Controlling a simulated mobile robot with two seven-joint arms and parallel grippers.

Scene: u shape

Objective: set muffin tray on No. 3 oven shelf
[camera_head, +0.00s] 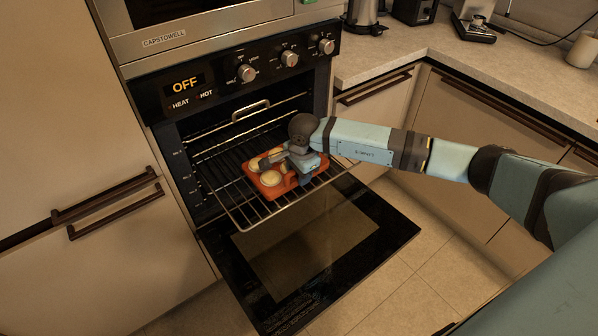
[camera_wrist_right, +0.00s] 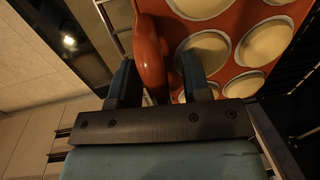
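The orange muffin tray (camera_head: 288,186) holds several pale muffins and lies on a wire oven shelf (camera_head: 240,211) that reaches out of the open oven. I cannot tell the shelf's number. My right gripper (camera_head: 297,166) is over the tray's right side in the head view and hides part of it. In the right wrist view, the tray (camera_wrist_right: 232,28) fills the upper right. Its rounded handle (camera_wrist_right: 150,52) lies between the spread fingers of my right gripper (camera_wrist_right: 160,82), with a visible gap beside the right finger. My left gripper is not in view.
The oven door (camera_head: 305,240) hangs open below the shelf. Another rack with a metal handle (camera_head: 251,110) is higher inside the oven. The oven display (camera_head: 185,84) reads OFF. Cabinets and a counter (camera_head: 480,65) stand to the right; the floor (camera_head: 400,285) there is clear.

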